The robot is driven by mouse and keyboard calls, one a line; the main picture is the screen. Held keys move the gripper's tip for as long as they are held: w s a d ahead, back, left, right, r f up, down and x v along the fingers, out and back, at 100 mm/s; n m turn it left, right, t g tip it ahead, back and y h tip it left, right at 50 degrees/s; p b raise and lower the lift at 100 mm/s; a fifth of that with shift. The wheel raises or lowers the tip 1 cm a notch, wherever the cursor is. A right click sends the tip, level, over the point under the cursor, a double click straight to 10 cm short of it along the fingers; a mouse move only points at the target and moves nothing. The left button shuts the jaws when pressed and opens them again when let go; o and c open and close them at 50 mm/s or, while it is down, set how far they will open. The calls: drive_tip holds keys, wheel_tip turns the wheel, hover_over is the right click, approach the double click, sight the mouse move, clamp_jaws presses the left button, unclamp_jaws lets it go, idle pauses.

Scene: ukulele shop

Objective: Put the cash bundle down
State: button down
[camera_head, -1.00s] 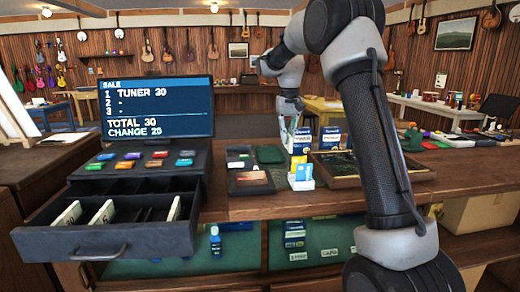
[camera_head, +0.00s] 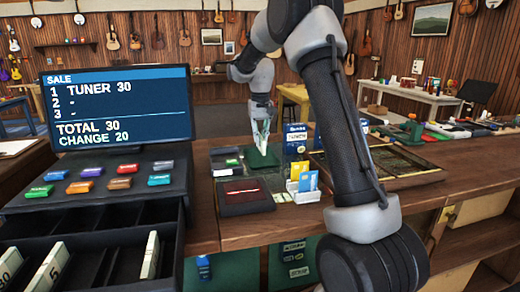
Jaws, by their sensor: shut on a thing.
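The fingers are small and partly blend with the bundle.
A dark tray (camera_head: 245,197), a card holder (camera_head: 306,195), blue boxes (camera_head: 295,140) and a framed case (camera_head: 400,165) crowd the counter (camera_head: 260,228).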

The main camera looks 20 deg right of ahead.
sight(261, 148)
drive_tip(key=shift+f, duration=1.9)
drive_tip(key=c, duration=1.5)
unclamp_jaws()
drive_tip(key=shift+f, duration=0.1)
wheel_tip(261, 148, up, 12)
drive_tip(key=shift+f, duration=0.1)
drive_tip(key=s+a+r+n+t, duration=0.1)
drive_tip(key=s+r, duration=0.2)
drive_tip(key=s, duration=1)
drive_tip(key=s+a+r+t, duration=0.15)
drive_tip(key=s+r, duration=0.25)
drive_tip(key=s, duration=0.9)
drive_tip(key=shift+n+t, duration=0.6)
drive_tip(key=shift+t, duration=0.35)
drive_tip(key=s+f, duration=0.2)
drive_tip(key=s, duration=0.2)
drive_tip(key=s+f, duration=0.2)
drive_tip(key=s, duration=0.2)
drive_tip(key=s+f, duration=0.3)
drive_tip(key=s, duration=0.1)
drive_tip(key=shift+s+d, duration=0.15)
drive_tip(key=shift+s, duration=0.05)
